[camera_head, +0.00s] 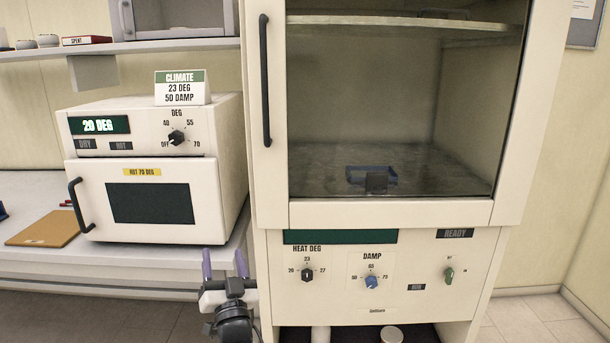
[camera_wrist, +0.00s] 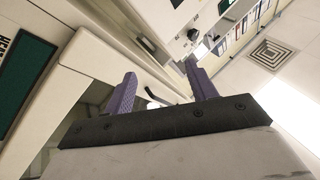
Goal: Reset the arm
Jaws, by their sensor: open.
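My gripper (camera_head: 224,264) is at the lower middle of the head view, with two purple fingers pointing up and apart. It is open, with nothing between the fingers. It stands in front of the bench edge, just left of the large cabinet's control panel (camera_head: 385,275). In the wrist view my gripper (camera_wrist: 160,90) shows both purple fingers spread, with cream cabinet surfaces close behind and to the left. My arm behind the gripper is mostly out of the head view.
The tall climate cabinet (camera_head: 269,180) has its glass door shut, with a blue tray (camera_head: 355,175) inside. A small oven (camera_head: 85,180) and a brown board (camera_head: 45,230) are on the bench at left. A "CLIMATE" sign (camera_head: 182,88) stands on the oven. Open floor (camera_head: 545,315) shows at right.

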